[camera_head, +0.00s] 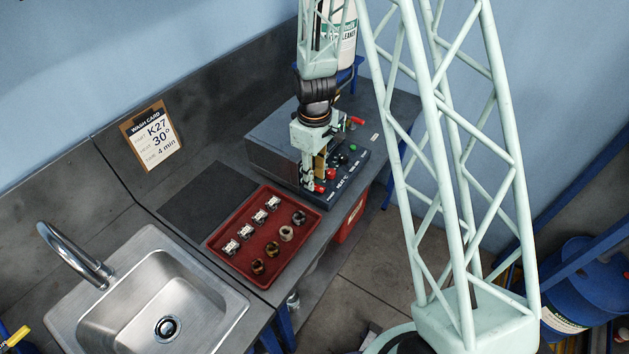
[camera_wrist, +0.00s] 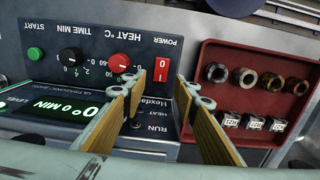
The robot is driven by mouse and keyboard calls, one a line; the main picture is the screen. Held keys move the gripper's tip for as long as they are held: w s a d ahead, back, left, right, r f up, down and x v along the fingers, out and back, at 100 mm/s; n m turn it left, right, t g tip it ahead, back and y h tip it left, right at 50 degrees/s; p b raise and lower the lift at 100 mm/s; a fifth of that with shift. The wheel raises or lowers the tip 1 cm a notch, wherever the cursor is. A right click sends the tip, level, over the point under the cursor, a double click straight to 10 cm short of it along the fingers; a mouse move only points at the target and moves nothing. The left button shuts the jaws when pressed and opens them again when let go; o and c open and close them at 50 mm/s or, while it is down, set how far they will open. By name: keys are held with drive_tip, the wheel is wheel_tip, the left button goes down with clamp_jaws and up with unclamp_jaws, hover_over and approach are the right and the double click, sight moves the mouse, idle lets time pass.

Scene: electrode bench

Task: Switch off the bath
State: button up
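The bath is a dark grey box (camera_head: 268,145) on the bench in the head view, with a sloped control panel on its front. In the wrist view the panel appears upside down. Its red power rocker (camera_wrist: 162,69), marked 0 and I, lies just beyond and between my fingertips. Beside it are a red heat knob (camera_wrist: 118,63), a black time knob (camera_wrist: 70,57) and a green start button (camera_wrist: 35,53). A lit display (camera_wrist: 50,105) is partly hidden by my left finger. My gripper (camera_wrist: 158,88) is open and empty, over the panel's tray-side end; it also shows in the head view (camera_head: 314,177).
A red tray (camera_head: 228,221) with several metal rings and white labelled blocks stands close beside the panel. A steel sink (camera_head: 95,318) with a tap is beyond it. A wash card (camera_head: 152,135) hangs on the wall. A dark mat (camera_head: 205,200) lies bare.

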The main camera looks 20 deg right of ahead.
sight(318, 188)
drive_tip(key=shift+f, duration=1.15)
drive_tip(key=shift+c, duration=0.8)
drive_tip(key=c, duration=0.7)
